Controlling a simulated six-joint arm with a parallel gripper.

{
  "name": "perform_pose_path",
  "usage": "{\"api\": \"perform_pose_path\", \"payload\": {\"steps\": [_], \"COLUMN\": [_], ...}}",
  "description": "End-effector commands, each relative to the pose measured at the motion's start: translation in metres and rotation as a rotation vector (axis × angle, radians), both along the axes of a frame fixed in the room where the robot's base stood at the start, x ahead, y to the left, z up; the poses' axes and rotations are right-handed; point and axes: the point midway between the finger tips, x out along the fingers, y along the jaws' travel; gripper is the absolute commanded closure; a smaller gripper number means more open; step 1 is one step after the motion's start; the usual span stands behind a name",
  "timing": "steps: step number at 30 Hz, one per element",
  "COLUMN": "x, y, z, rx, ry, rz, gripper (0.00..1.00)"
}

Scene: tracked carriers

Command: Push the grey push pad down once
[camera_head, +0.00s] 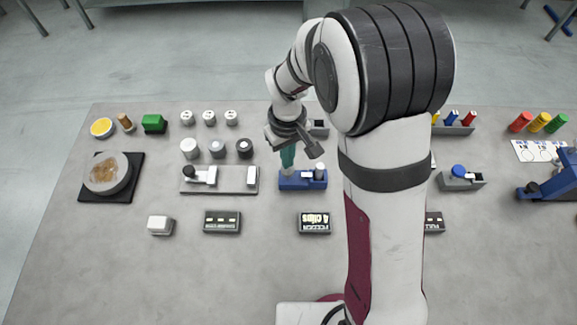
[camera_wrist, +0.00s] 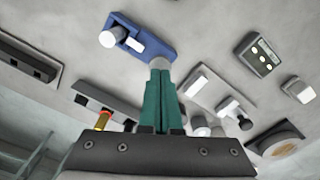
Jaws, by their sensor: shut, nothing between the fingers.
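The grey push pad (camera_head: 287,172) stands at the left end of a small blue base (camera_head: 302,184). It also shows in the wrist view (camera_wrist: 158,63), right at the fingertips. A white cylinder (camera_head: 320,170) stands at the base's other end. My gripper (camera_head: 287,164) has teal fingers, shut together and empty, pointing down over the pad. In the wrist view the fingertips (camera_wrist: 160,74) overlap the pad's near side. I cannot tell whether they touch it or how far down the pad is.
A grey tray (camera_head: 225,181) with white parts lies left of the blue base. A labelled dark box (camera_head: 314,222) sits in front. A grey unit with a blue knob (camera_head: 458,171) is to the right. My arm hides the bench between them.

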Motion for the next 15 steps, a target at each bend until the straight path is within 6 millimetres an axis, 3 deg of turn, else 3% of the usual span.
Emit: {"api": "perform_pose_path", "payload": {"steps": [15], "x": [0.000], "y": [0.000], "z": [-0.020], "rx": [-0.001], "ry": [0.002], "rz": [0.000], "gripper": [1.00]}}
